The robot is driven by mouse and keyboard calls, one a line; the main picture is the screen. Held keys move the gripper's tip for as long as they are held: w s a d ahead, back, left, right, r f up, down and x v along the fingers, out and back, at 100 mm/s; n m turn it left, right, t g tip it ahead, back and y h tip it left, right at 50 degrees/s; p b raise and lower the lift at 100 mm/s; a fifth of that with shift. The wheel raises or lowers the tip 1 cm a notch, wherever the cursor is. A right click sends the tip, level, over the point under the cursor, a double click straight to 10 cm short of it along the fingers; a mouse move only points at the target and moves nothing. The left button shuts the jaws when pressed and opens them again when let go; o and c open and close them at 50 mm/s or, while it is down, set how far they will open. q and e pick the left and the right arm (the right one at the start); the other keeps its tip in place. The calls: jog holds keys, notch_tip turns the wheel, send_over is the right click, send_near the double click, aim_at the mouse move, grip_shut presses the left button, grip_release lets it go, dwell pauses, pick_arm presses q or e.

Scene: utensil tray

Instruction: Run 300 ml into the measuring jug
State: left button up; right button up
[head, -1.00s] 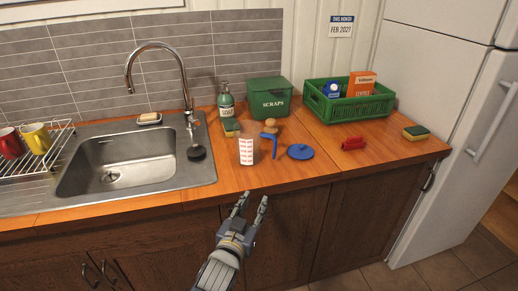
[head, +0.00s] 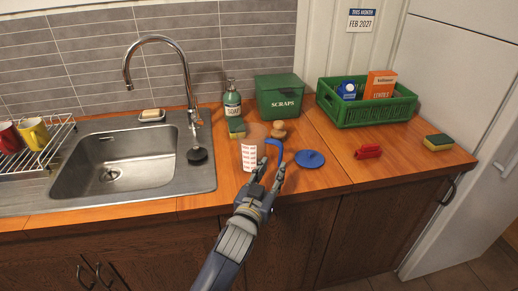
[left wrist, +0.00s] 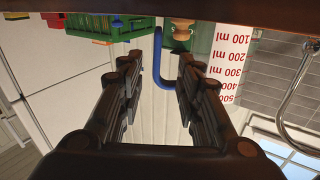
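The measuring jug (head: 249,157) stands upright on the wooden counter right of the sink, clear with a white strip of red marks. Its blue handle (head: 276,148) points to the right. In the left wrist view, which is upside down, the jug's scale (left wrist: 230,55) and blue handle (left wrist: 160,62) show. My left gripper (head: 268,178) is open just in front of the handle; in the wrist view the handle appears between the fingertips, with no contact visible. The chrome tap (head: 186,72) arches over the sink (head: 65,180); no stream shows. My right gripper is out of view.
A blue disc (head: 309,159) lies right of the handle. A red clip (head: 368,151) and green crate (head: 355,112) are farther right.

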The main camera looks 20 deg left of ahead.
aim_at(280, 158)
pick_arm(q)
jog(key=shift+w, duration=1.2)
jog(key=w, duration=0.2)
jog(key=w+p, duration=0.1)
jog(key=w, duration=0.1)
jog(key=shift+d+r, duration=0.15)
jog(key=shift+r, duration=0.05)
jog(key=shift+w+f, duration=0.15)
jog(key=shift+w, duration=0.4)
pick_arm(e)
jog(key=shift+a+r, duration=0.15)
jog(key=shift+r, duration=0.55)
pick_arm(q)
jog(key=shift+c, duration=0.6)
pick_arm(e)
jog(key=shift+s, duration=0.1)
pick_arm(q)
grip_shut()
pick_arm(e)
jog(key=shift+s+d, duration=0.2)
